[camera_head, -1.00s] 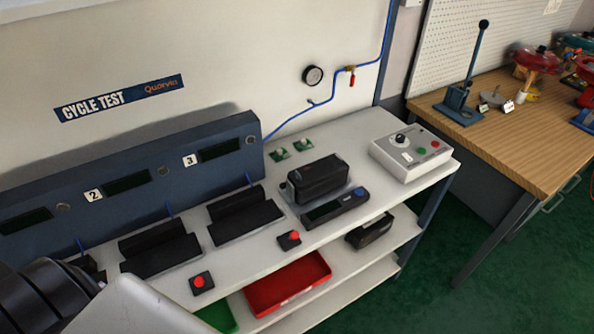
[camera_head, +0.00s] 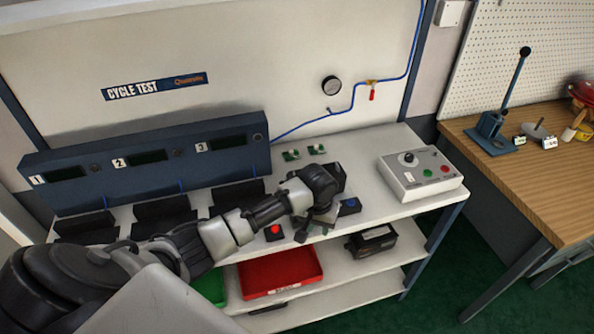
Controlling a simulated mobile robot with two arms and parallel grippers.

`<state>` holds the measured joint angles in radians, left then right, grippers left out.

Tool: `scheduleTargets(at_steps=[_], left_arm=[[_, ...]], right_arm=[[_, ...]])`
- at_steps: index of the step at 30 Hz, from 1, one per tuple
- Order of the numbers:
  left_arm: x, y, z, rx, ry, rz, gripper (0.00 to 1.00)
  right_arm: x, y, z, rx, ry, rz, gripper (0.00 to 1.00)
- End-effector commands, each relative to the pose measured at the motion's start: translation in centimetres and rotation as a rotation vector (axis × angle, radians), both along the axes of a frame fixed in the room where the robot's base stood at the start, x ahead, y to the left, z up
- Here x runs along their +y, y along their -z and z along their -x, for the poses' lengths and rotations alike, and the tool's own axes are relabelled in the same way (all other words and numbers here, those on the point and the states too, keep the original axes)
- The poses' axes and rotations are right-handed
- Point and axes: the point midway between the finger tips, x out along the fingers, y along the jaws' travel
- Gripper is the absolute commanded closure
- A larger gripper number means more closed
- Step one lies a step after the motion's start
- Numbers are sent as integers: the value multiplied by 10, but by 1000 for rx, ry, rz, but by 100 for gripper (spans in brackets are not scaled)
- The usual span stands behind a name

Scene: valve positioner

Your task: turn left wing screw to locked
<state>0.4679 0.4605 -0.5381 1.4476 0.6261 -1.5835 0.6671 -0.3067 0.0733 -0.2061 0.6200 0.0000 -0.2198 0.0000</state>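My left arm reaches across the shelf from the lower left in the head view. Its gripper (camera_head: 312,228) points down at the front of the black boxy device (camera_head: 336,173), which looks like the valve positioner. My wrist covers most of that device. The fingers are small and dark, so I cannot tell whether they are apart or touch anything. I cannot make out a wing screw. My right gripper is not in view.
A grey control box (camera_head: 420,176) stands right of the device. A red button (camera_head: 275,232) sits near the shelf's front edge. Below are a red tray (camera_head: 280,272) and a black unit (camera_head: 371,242). A wooden bench (camera_head: 520,170) stands at the right.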

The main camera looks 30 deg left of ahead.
Motion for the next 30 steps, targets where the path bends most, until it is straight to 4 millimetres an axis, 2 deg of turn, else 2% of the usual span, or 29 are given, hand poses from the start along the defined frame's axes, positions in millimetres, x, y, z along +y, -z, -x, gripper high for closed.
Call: scheduleTargets(at_steps=[1,6,9,12,15,20,30], left_arm=[[16,-15,-17,5,-55,-16,68],[72,-75,-64,41,-297,-42,68],[103,-111,-82,56,-441,-41,68],[124,-137,-92,63,-544,-33,68],[134,-151,-95,70,-599,-25,68],[137,-144,-96,74,-617,-24,68],[137,-82,-96,76,-616,-24,68]], right_arm=[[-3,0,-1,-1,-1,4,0],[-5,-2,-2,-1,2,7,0],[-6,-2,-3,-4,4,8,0],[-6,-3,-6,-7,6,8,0],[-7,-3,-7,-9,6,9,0],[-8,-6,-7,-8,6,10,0],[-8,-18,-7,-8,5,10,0]])
